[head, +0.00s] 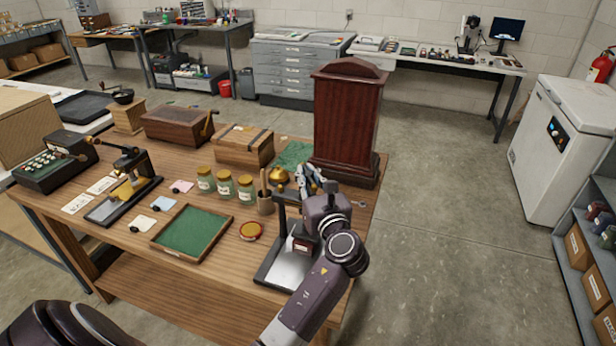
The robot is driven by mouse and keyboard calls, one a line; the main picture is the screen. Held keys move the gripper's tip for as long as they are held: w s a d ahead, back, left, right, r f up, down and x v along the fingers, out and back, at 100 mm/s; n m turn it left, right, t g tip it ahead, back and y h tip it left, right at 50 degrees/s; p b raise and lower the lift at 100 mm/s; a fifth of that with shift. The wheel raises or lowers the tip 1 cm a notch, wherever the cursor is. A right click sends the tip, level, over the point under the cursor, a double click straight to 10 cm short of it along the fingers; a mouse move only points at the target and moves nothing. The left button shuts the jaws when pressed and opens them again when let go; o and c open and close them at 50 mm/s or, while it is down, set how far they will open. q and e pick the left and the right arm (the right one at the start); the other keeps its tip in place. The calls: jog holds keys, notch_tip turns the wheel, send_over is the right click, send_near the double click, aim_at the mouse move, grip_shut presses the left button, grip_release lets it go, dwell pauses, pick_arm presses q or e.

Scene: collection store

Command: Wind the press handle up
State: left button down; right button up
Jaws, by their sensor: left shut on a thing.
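The press (281,226) stands at the front right of the wooden table, with a dark upright frame and a pale flat base plate (291,267). My left arm crosses in front of it and hides much of its right side and top. My left gripper (309,178) is at the top of the press, its fingers shut on the press handle. The handle is mostly hidden by the fingers, so its angle cannot be told. My right gripper is not in view.
A tall dark red wooden case (347,115) stands close behind the gripper. A pot with sticks (265,204), glass jars (224,184) and a green-lined tray (192,232) are left of the press. The floor (450,230) to the right is clear.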

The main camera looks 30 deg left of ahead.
pick_arm(q)
jog(key=n+g+y+b, duration=0.1)
jog(key=n+g+y, duration=0.1)
jog(key=g, duration=0.1)
jog(key=shift+f+n+g, duration=0.1)
jog(key=shift+n+g, duration=0.3)
jog(key=n+g+y+b, duration=0.1)
jog(key=g, duration=0.1)
jog(key=shift+s+n+g, duration=0.1)
jog(key=shift+n+g, duration=0.2)
jog(key=shift+n, duration=0.1)
jog(key=n+g+b, duration=0.1)
jog(key=g+b, duration=0.1)
jog(key=n+g+y+b, duration=0.1)
jog(key=n+g+b, duration=0.1)
jog(key=g, duration=0.1)
jog(key=shift+s+a+f, duration=0.1)
jog(key=shift+s, duration=0.05)
jog(key=shift+s+n+g+b, duration=0.15)
jog(key=shift+n+g+b, duration=0.5)
jog(key=shift+g+b, duration=0.3)
jog(key=shift+s+n+g+b, duration=0.1)
jog(key=shift+n+g+b, duration=0.55)
jog(key=shift+g+b, duration=0.25)
jog(key=c, duration=1.8)
grip_release()
jog(key=shift+r, duration=0.25)
notch_tip(320, 180, up, 10)
jog(key=shift+f, duration=0.1)
